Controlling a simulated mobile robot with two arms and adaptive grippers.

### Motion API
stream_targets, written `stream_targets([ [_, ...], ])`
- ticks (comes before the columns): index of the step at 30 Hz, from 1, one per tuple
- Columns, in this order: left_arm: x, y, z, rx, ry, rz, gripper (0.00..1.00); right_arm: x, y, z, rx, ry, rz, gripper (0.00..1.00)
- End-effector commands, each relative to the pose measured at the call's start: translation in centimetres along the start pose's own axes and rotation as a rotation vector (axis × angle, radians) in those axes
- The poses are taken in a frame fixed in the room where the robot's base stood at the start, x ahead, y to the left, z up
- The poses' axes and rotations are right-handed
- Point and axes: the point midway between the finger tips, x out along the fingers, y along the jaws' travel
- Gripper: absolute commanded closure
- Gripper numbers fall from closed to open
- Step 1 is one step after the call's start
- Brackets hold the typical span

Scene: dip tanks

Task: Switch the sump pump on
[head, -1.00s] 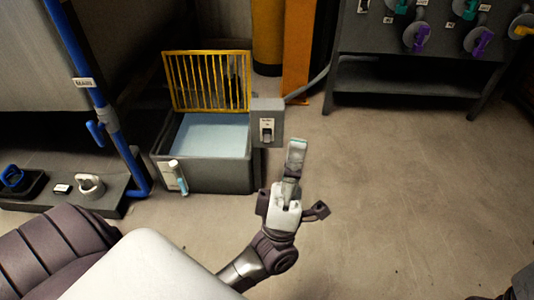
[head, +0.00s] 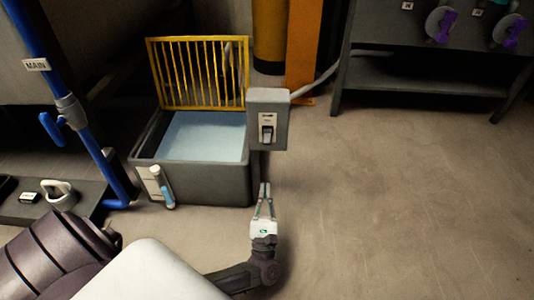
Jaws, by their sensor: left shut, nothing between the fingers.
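A grey switch box (head: 279,103) stands at the right side of the sump tank (head: 205,184). Its front carries a small plate with a rocker switch (head: 267,133) and a label too small to read. The sump tank is grey, holds pale blue liquid (head: 203,136), and its yellow grate (head: 198,73) stands raised at the back. My left gripper (head: 265,186) is shut and empty. In the picture its fingertips point up and lie below the switch, apart from it. My right gripper is not in view.
A blue pipe (head: 84,133) marked MAIN runs down at the left. A white ring-shaped handle (head: 60,193) sits on a dark ledge. A dark bench (head: 420,75) with purple-handled valves stands at the back right. The floor at right is clear.

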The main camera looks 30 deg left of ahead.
Motion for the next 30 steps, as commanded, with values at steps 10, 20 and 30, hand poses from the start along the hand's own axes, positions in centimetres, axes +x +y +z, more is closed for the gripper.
stream_targets([
  [10, 2.6, 0.0, 0.0, 0.000, -0.005, 0.000, 1.00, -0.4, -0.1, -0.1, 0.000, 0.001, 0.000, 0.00],
  [20, 8.2, 0.0, 0.0, 0.001, -0.004, 0.000, 1.00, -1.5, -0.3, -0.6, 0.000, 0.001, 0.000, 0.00],
  [30, 10.1, 0.0, 0.0, 0.003, 0.000, -0.002, 1.00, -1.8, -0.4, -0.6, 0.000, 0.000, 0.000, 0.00],
])
